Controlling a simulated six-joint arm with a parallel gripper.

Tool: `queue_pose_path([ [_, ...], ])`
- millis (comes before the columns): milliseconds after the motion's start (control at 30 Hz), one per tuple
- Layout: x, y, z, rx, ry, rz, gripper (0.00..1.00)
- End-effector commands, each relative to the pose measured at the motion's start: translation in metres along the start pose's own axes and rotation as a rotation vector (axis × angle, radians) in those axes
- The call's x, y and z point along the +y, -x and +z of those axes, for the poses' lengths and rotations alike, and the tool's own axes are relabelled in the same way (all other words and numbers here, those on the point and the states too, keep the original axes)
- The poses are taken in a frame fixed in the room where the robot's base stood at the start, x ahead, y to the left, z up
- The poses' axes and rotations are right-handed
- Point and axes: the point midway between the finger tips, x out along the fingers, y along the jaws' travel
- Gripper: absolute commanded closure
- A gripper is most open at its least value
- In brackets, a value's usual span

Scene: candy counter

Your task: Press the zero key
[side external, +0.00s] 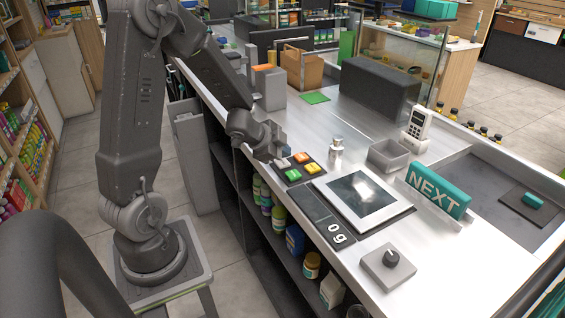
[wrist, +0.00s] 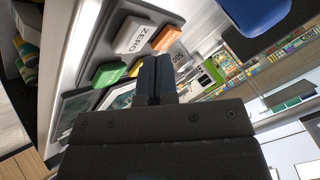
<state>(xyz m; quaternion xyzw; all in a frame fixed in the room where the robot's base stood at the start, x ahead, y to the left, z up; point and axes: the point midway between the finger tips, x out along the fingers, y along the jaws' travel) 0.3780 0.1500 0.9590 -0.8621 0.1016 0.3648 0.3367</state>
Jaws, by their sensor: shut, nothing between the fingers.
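The zero key (wrist: 135,36) is a white raised key with ZERO printed on it, up and left of my fingertips in the wrist view. A white key (side external: 281,162) shows on the key pad (side external: 284,171) in the side view; its label is too small to read there. My gripper (wrist: 155,66) is shut and empty. In the side view my gripper (side external: 277,149) is at the pad's far left edge, close to the white key. I cannot tell whether the fingertips touch any key. An orange key (wrist: 166,38) and a green key (wrist: 108,74) lie around the zero key.
The scale plate (side external: 362,197) and its display reading 0 g (side external: 337,233) lie right of the pad. A grey box (side external: 269,88) stands behind my gripper.

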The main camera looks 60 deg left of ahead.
Motion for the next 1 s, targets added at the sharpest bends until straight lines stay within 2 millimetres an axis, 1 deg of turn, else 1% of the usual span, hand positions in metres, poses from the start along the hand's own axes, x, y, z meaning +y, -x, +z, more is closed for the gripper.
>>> queue_pose_path([
  [233, -0.001, 0.001, -0.002, 0.002, -0.001, 0.000, 1.00],
  [700, -0.022, 0.030, -0.023, 0.003, -0.006, 0.000, 1.00],
  [800, -0.025, 0.034, -0.026, 0.002, -0.004, -0.001, 1.00],
  [1000, -0.025, 0.035, -0.026, 0.000, 0.000, 0.000, 1.00],
])
